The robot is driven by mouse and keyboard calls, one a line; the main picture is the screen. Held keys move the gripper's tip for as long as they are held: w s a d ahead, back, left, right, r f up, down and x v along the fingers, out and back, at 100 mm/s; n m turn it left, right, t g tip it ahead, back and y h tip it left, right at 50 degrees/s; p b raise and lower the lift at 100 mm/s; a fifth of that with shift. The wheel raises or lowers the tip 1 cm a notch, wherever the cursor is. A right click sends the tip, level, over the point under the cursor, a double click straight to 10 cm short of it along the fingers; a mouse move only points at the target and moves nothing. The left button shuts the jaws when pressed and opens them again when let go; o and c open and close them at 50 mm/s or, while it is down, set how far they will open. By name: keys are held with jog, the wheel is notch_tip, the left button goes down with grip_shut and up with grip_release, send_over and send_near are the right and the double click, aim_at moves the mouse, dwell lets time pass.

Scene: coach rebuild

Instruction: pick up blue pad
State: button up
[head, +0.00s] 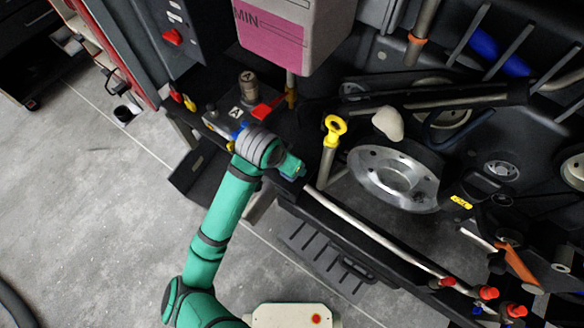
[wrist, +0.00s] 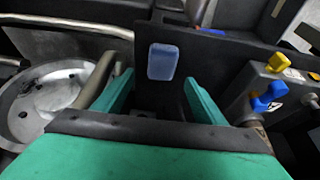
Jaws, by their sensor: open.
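The blue pad (wrist: 162,62) is a small, pale blue, rounded rectangle in the wrist view. It is upright against a dark surface, just beyond the fingertips and between them in the picture. My gripper (wrist: 158,84) is open, with one green finger on each side and nothing between them. No contact with the pad shows. In the head view my green arm reaches up from the bottom and my gripper (head: 294,168) points right, near the dark engine frame. The fingers are small there, and I cannot clearly make out the pad in that view.
A blue lever (wrist: 268,96) and yellow lever (wrist: 278,62) stand right of my gripper in the wrist view. A silver disc (head: 372,180), a yellow-topped dipstick (head: 333,132) and a pale rail (head: 370,232) lie right of it in the head view. A pink-filled tank (head: 275,38) hangs above.

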jog(key=shift+s+a+x, duration=0.1)
jog(key=shift+a+x, duration=0.05)
jog(key=shift+x, duration=1.35)
jog(key=shift+s+a+x, duration=0.1)
jog(key=shift+x, duration=1.4)
jog(key=shift+f, duration=0.1)
jog(key=c, duration=1.1)
